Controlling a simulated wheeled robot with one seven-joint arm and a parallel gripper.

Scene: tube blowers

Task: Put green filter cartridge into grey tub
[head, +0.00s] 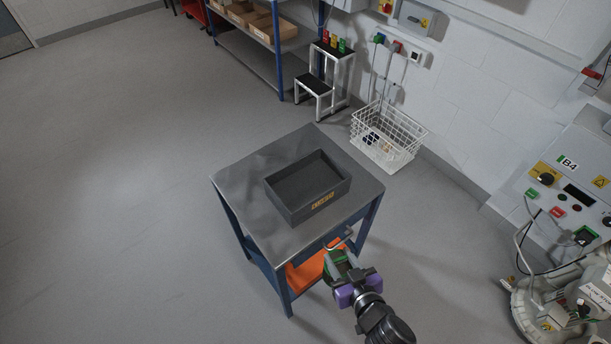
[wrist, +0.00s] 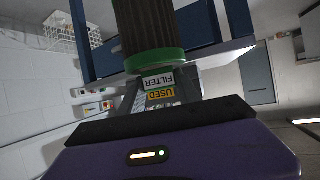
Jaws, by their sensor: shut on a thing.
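The grey tub (head: 299,214), a dark open box with a yellow label on its front wall, sits on the worktable. Its visible inside looks empty. My gripper (head: 340,266) is shut on the green filter cartridge (head: 334,257), just off the table's near right edge in the head view. In the wrist view the cartridge (wrist: 150,30) has a dark ribbed body and a green end ring. Tags reading FILTER and USED show beside the ring. The cartridge is apart from the tub. The fingertips are mostly hidden.
The worktable (head: 243,180) has a grey top with free room around the tub and an orange thing (head: 306,272) on its lower shelf. Behind it are a white wire basket (head: 397,157) and a step stool (head: 314,84). A machine panel (head: 570,180) stands at right. The left floor is clear.

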